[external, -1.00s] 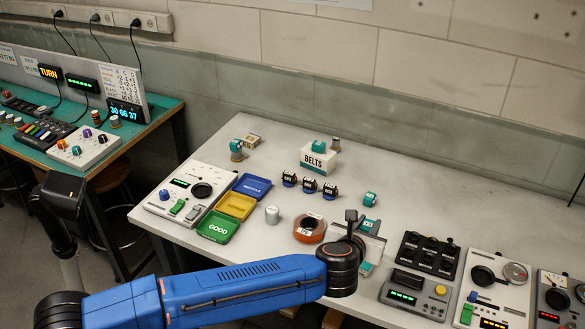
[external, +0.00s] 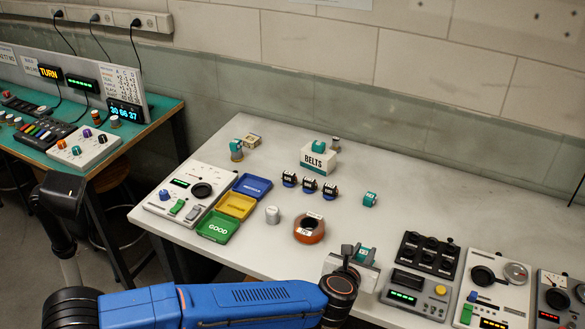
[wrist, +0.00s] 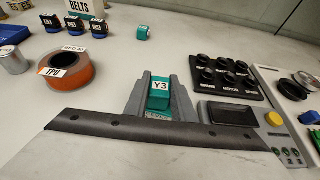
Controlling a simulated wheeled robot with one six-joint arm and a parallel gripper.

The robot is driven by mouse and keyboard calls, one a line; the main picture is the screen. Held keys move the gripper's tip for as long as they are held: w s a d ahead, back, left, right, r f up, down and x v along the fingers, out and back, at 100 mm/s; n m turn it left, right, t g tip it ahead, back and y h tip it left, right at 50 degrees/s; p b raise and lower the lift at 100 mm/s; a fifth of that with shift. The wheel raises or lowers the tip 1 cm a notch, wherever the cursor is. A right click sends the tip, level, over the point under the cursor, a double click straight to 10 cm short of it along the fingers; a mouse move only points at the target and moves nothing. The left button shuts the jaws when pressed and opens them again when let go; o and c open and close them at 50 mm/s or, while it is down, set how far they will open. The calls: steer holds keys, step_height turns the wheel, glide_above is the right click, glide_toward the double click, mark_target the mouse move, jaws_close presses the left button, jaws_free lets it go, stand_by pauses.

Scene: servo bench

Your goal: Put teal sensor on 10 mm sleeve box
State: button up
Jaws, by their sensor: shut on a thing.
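My gripper (wrist: 158,104) is shut on a teal sensor (wrist: 160,100) with a white label reading Y3. In the external view the teal sensor (external: 367,257) shows just beyond my gripper (external: 352,258), near the bench's front edge. A small tan box (external: 252,139) stands at the back left of the bench. Its print is too small to read, so I cannot tell whether it is the 10 mm sleeve box. My gripper is well to the front right of it.
A white BELTS box (external: 318,162) with a teal block on top stands at the back. Control panels (external: 418,293) crowd the right.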

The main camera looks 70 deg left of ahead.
steer(key=shift+f, duration=0.15)
steer(key=o, duration=1.1)
steer(key=shift+c, duration=0.2)
steer(key=shift+s+d+r, duration=0.1)
steer(key=shift+r, duration=0.15)
steer(key=v, duration=1.1)
steer(key=shift+s+d, duration=0.25)
steer(key=shift+s, duration=0.05)
